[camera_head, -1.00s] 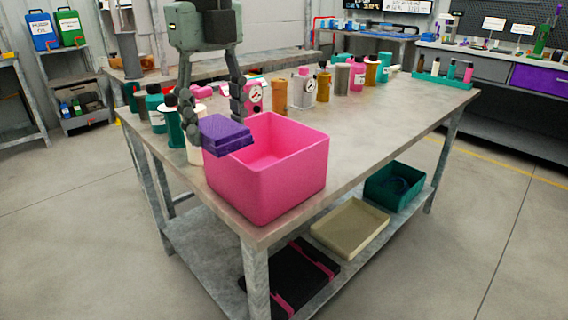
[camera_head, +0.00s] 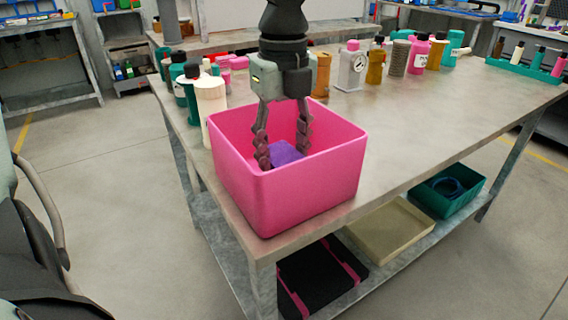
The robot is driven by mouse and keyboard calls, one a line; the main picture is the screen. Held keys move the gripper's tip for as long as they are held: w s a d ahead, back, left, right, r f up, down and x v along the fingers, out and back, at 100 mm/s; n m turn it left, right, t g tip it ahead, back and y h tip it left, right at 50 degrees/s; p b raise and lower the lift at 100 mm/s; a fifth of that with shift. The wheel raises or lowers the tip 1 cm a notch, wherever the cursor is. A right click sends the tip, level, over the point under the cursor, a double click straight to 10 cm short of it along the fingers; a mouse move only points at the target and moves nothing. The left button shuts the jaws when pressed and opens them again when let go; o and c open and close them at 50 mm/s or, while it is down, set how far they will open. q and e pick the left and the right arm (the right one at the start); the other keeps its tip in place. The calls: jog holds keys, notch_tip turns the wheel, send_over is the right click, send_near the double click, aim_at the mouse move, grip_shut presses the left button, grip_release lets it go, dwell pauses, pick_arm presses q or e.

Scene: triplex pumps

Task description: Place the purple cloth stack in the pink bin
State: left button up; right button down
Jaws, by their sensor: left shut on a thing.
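The pink bin (camera_head: 300,200) is an open-topped box on the near corner of the metal table. My left gripper (camera_head: 282,155) reaches down into the bin from above, with its fingers inside the walls. It is shut on the purple cloth stack (camera_head: 285,152), which shows between the fingers, below the rim. The bin's front wall hides the lower part of the stack, so I cannot tell whether it touches the bin floor. My right gripper is not in view.
Several bottles stand behind and left of the bin, with a white cylinder (camera_head: 211,108) close to its back left. The tabletop (camera_head: 430,115) right of the bin is clear. A beige tray (camera_head: 388,230) and a teal bin (camera_head: 447,192) sit on the lower shelf.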

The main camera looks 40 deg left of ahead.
aim_at(283, 154)
pick_arm(q)
notch_tip(283, 154, down, 3)
jog(key=shift+r, duration=0.2)
jog(key=shift+f, duration=0.3)
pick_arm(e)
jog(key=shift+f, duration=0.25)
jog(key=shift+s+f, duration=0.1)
pick_arm(q)
jog(key=o, duration=0.9)
jog(key=shift+o, duration=0.9)
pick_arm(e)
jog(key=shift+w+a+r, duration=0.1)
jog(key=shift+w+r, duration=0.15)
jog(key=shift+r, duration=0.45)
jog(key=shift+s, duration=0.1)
